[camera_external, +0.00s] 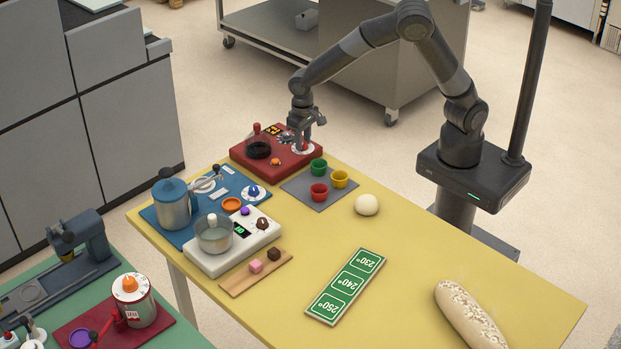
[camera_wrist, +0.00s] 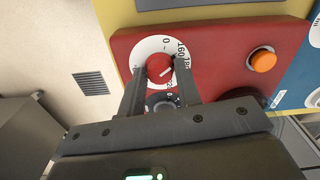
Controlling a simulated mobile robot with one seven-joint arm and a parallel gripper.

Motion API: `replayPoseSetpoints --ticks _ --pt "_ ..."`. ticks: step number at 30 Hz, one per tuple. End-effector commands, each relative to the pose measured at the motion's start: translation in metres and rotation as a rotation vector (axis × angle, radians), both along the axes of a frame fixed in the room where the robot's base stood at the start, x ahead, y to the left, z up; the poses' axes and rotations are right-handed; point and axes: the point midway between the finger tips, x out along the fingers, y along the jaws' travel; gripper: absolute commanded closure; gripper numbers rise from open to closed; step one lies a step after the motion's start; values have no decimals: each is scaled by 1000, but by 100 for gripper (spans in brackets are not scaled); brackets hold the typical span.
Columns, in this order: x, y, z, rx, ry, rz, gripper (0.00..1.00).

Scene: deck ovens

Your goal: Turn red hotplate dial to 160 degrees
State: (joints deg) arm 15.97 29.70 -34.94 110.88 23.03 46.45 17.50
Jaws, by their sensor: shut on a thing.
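The red hotplate (camera_external: 240,163) stands at the far edge of the yellow table; its red panel (camera_wrist: 215,45) fills much of the wrist view. Its red dial (camera_wrist: 158,67) sits on a white scale disc (camera_wrist: 150,48) with black numbers, of which 0 and 160 can be read. A pale mark on the dial seems to point toward the lower right, away from 160; its exact reading is unclear. My gripper (camera_wrist: 160,76) is shut on the dial, one finger on each side. In the external view my gripper (camera_external: 302,144) points down over the hotplate's right part and hides the dial.
An orange button (camera_wrist: 263,60) and a dark round plate (camera_external: 258,148) are on the hotplate. A grey mat (camera_external: 320,198) with green, yellow and red cups lies just in front. A blue station (camera_external: 172,222) stands to the left. The table's right middle is mostly clear.

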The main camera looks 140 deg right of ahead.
Motion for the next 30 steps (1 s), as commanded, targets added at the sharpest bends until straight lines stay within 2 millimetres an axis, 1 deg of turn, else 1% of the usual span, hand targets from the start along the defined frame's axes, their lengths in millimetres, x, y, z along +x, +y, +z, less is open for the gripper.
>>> replayPoseSetpoints --ticks 7,8,15,23,26,30 --pt "1 0 0 -1 -1 1 92" --pt "1 0 0 -1 -1 1 67" --pt "0 0 0 0 -1 1 48" --pt "0 0 2 -1 -1 1 48" --pt "1 0 11 -1 -3 1 48" --pt "1 0 37 -2 -5 2 48"
